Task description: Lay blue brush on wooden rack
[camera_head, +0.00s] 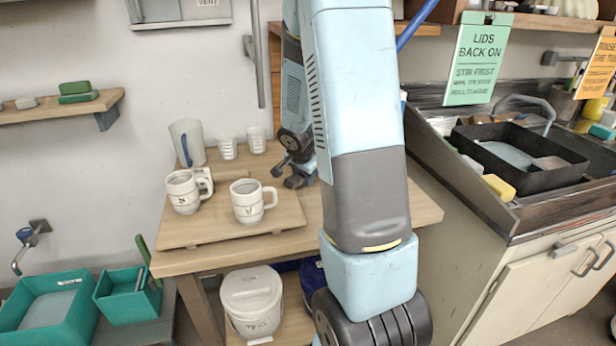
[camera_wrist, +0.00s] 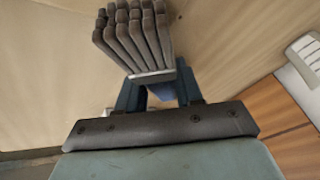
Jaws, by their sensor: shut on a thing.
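The blue brush shows in the wrist view with clumped grey-brown bristles (camera_wrist: 135,36), a pale ferrule and a short bit of blue handle (camera_wrist: 161,92). My gripper (camera_wrist: 158,95) is shut on it, with a dark blue finger on each side of the handle. The bristles point up and away from my palm. In the head view my gripper (camera_head: 298,180) is low over the back of the wooden table, partly behind my arm, and the brush cannot be made out there. An orange-brown wooden piece (camera_head: 274,85) stands behind my arm; I cannot tell whether it is the rack.
A lidded bucket (camera_head: 251,298) is below. A sink counter (camera_head: 465,200) is at right.

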